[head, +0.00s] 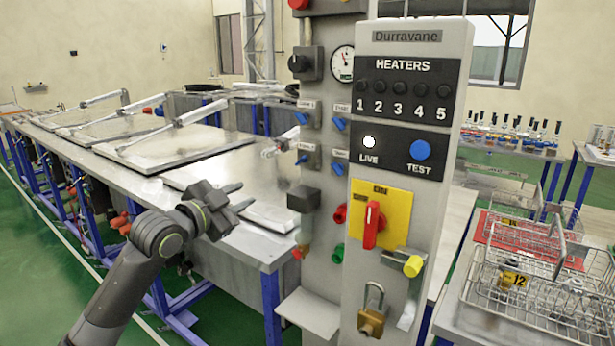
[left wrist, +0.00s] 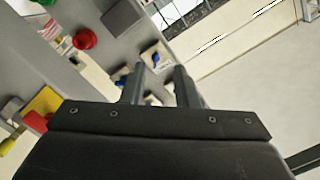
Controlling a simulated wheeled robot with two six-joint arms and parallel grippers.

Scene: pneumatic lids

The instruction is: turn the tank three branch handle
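Several small blue valve handles sit on the side of the grey control column in the head view: upper left (head: 302,117), upper right (head: 338,124), lower left (head: 302,159) and lower right (head: 338,169). Their labels are too small to read surely, so I cannot tell which is tank three. My left gripper (head: 239,195) is left of and below these handles, apart from them, its two fingers spread and empty. In the left wrist view, two blue handles (left wrist: 155,57) (left wrist: 122,82) show beyond the open fingers (left wrist: 160,74). My right gripper is out of view.
The column's front carries a yellow plate with a red switch (head: 371,226), a padlock (head: 372,312) and a blue test button (head: 420,149). A black box (head: 302,199) and a red knob (head: 340,214) sit below the handles. Lidded metal tanks (head: 170,148) line the left; wire baskets (head: 540,285) stand right.

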